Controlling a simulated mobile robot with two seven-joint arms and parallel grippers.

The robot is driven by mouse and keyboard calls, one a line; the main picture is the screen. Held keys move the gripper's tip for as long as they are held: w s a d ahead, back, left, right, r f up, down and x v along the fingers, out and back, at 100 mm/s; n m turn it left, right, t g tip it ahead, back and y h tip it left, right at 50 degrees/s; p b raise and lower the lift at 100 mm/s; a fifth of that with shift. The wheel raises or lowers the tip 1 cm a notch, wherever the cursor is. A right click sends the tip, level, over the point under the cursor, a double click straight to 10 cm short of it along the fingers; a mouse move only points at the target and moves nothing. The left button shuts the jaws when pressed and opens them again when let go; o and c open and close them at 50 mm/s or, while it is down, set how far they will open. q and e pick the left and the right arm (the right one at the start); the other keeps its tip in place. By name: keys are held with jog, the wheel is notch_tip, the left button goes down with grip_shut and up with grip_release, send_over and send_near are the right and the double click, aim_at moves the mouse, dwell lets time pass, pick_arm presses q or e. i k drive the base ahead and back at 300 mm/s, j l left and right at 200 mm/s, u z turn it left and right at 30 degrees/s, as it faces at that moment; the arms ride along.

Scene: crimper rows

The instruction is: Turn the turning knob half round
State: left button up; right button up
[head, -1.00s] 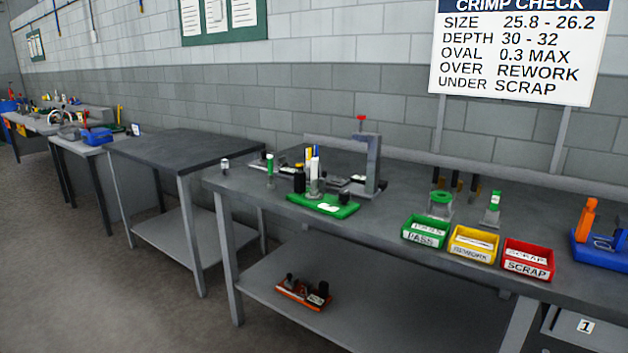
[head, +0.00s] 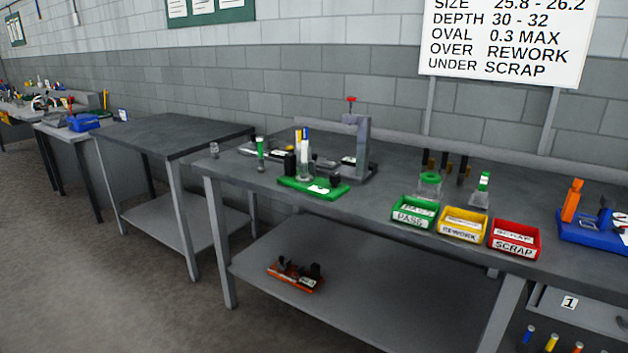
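A grey upright stand (head: 360,148) rises at the back of the long workbench. A small red knob-like part (head: 351,100) sits on its top; I cannot tell whether this is the turning knob. A green base (head: 314,188) in front of the stand bears a clear cylinder (head: 304,168), a dark part and a white label. Details there are too small to make out. Neither of my grippers is in view.
Green PASS (head: 415,224), yellow REWORK (head: 463,235) and red SCRAP (head: 514,248) bins line the front edge of the workbench (head: 375,214). A blue tray (head: 590,233) stands at the right. An orange fixture (head: 295,285) lies on the lower shelf. Open floor lies left.

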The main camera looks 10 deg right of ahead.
aim_at(335, 178)
jog(key=i+j, duration=0.25)
jog(key=i, duration=0.15)
jog(key=i+j+z, duration=0.1)
jog(key=i+j, duration=0.15)
jog(key=i, duration=0.15)
